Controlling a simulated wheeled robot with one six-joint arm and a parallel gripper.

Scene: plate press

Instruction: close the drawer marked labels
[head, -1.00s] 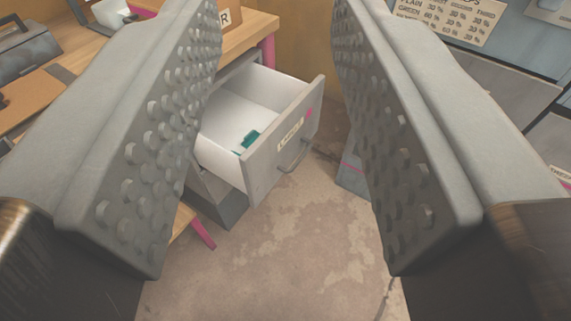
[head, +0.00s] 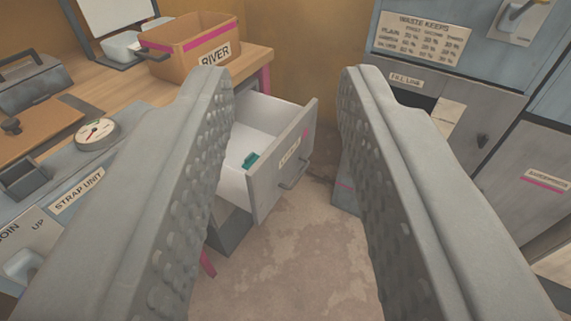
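The labels drawer (head: 272,182) stands pulled out from its cabinet below the wooden bench, in the middle of the head view. It has a grey front with a tag, whose lettering is hard to read now, and a bar handle (head: 296,172). A small teal item (head: 250,160) lies inside on the white bottom. My gripper (head: 287,75) is wide open and empty. Its two studded fingers frame the drawer from either side, and the left finger hides part of the drawer and cabinet. The drawer appears beyond the fingers, with no visible contact.
The wooden bench (head: 258,60) holds a box marked RIVER (head: 190,45). A strap unit with a dial (head: 97,133) is at left. Grey-blue cabinets (head: 460,110) with a waste keeps sign fill the right. Bare floor (head: 300,250) lies in front of the drawer.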

